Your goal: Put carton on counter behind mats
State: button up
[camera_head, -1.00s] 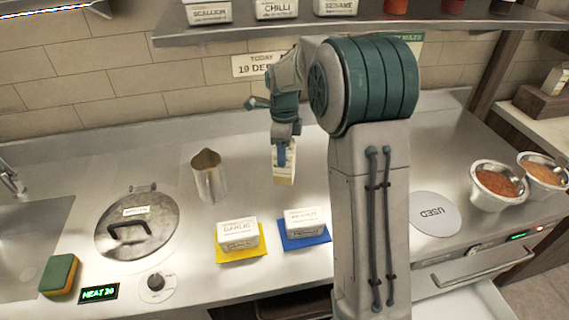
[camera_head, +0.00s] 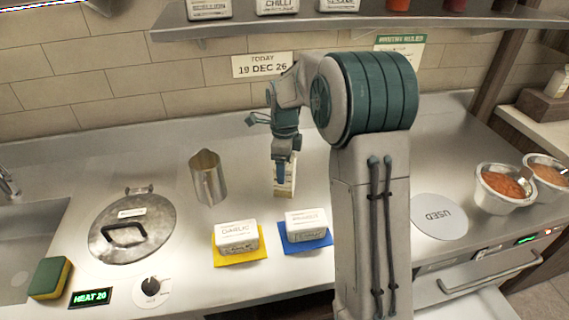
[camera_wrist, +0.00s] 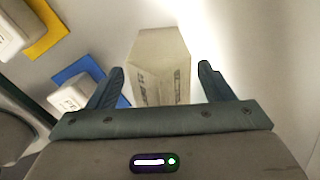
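The carton (camera_head: 287,185) is a small cream box standing on the counter behind the yellow mat (camera_head: 222,261) and the blue mat (camera_head: 297,246). My gripper (camera_head: 281,170) is low over it, pointing down and partly covering it in the head view. In the wrist view the carton (camera_wrist: 160,70) is between the two spread fingers of my gripper (camera_wrist: 160,75), with a gap on each side. A white garlic tub (camera_head: 238,237) sits on the yellow mat, and another white tub (camera_head: 306,225) on the blue mat.
A metal pitcher (camera_head: 208,178) stands left of the carton, and a lidded round well (camera_head: 132,228) is further left. A round "USED" disc (camera_head: 440,216) and sauce bowls (camera_head: 503,188) are to the right. A shelf (camera_head: 350,25) hangs above the counter.

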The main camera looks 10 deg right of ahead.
notch_tip(320, 180, up, 7)
jog(key=shift+r, duration=0.2)
jog(key=shift+s+r, duration=0.15)
jog(key=shift+r, duration=0.15)
jog(key=s+f+n+t, duration=0.1)
jog(key=s+n+t, duration=0.2)
jog(key=s+n, duration=1.9)
jog(key=shift+s+d, duration=0.4)
jog(key=shift+s, duration=2.55)
